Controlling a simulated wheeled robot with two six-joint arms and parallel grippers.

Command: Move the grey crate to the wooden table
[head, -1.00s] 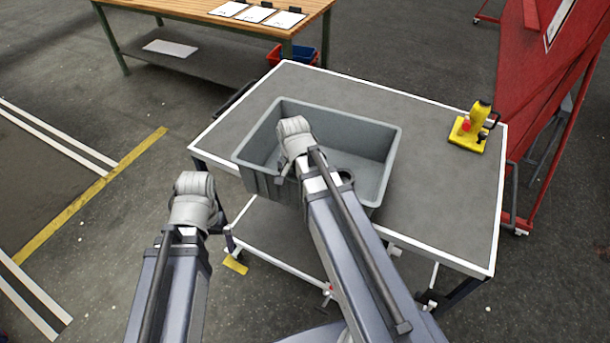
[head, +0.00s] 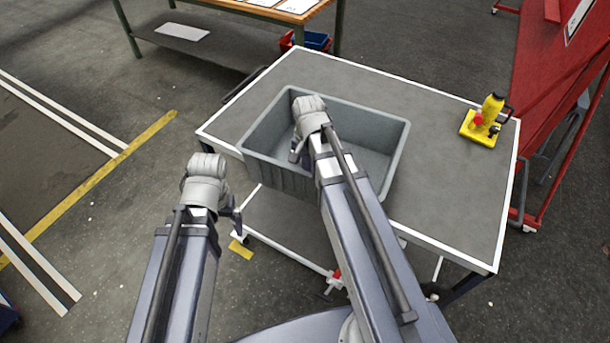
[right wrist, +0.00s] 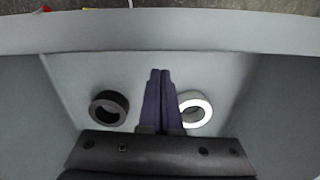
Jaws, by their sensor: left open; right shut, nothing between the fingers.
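The grey crate (head: 275,177) sits on the grey-topped, white-edged cart in the head view, near its front left edge. My right gripper (head: 296,155) reaches into the crate's open top. The right wrist view shows its dark fingers (right wrist: 160,75) shut with nothing between them, inside the crate (right wrist: 200,35). A dark ring (right wrist: 108,108) and a white ring (right wrist: 194,110) show beyond the fingers. My left gripper (head: 236,215) is open and empty, in front of and left of the crate, apart from it. The wooden table (head: 270,15) is at the top, partly cut off.
The cart top (head: 435,190) is clear right of the crate. A yellow tool (head: 485,122) stands at its far right. A red panel rack (head: 550,100) is beyond on the right. Blue and red bins (head: 312,40) are by the wooden table.

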